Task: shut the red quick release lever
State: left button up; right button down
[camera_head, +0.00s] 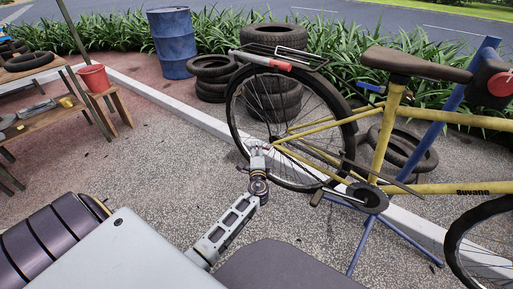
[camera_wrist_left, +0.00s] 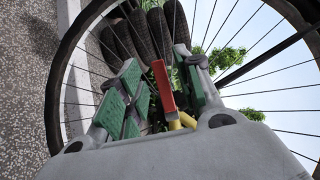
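The red quick release lever (camera_wrist_left: 163,86) shows in the left wrist view, sticking up between the two fingers near the wheel's hub. Yellow frame parts (camera_wrist_left: 181,121) show just below it. My left gripper (camera_wrist_left: 158,66) is open, with a green-padded finger on each side of the lever and gaps between; I see no firm grip. In the head view my left gripper (camera_head: 257,148) reaches up to the rear wheel (camera_head: 231,110) of the yellow bicycle (camera_head: 384,135), close to its hub. The lever cannot be made out there. My right gripper is not in view.
The bicycle hangs on a blue stand (camera_head: 361,243) with splayed legs. Stacked tires (camera_head: 272,92) and a blue barrel (camera_head: 171,43) stand behind. A red bucket (camera_head: 95,78) sits on a wooden stool at left. The paved ground (camera_head: 150,165) left of the wheel is clear.

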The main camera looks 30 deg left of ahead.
pick_arm(q)
jog(key=shift+x, duration=1.2)
grip_shut()
